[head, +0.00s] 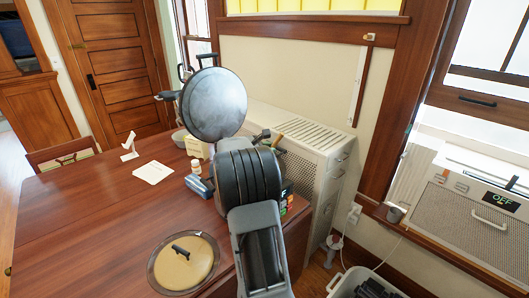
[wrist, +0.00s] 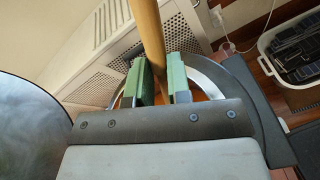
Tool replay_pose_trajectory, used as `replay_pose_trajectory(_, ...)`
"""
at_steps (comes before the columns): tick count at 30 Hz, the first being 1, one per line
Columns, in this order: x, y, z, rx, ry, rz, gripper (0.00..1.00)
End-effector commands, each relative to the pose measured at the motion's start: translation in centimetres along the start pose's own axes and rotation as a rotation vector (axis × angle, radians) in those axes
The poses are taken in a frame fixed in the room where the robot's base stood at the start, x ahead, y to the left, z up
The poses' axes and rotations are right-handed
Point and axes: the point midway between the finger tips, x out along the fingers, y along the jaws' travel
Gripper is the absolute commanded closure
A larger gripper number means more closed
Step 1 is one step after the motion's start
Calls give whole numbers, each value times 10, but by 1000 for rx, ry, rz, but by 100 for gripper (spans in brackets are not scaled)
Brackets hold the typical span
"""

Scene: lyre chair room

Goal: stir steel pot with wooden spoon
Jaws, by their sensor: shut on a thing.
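My gripper (wrist: 158,78) has green-padded fingers shut on the wooden spoon (wrist: 147,32). The spoon's pale shaft runs up out of the wrist view. In the head view my gripper (head: 263,137) is small and mostly behind my arm, with a short piece of the wooden spoon (head: 278,139) showing. A curved steel rim, likely the steel pot (wrist: 217,77), shows behind my fingers in the wrist view. The rest of it is hidden by my gripper. I cannot see the spoon's bowl or whether it touches the pot. A large grey disc left of my gripper cannot be identified surely.
A lid with a black handle (head: 183,262) lies on the wooden table (head: 90,220) at the front. White papers (head: 153,172) and a small bottle (head: 195,167) are farther back. A white radiator cabinet (head: 320,160) stands behind. The table's left part is clear.

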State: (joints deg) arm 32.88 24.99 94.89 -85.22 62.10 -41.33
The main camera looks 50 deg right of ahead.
Motion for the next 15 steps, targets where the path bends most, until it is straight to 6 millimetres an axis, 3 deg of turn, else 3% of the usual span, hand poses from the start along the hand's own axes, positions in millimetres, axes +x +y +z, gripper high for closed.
replay_pose_trajectory(15, -1, 1, 52, 1, -1, 0, 100)
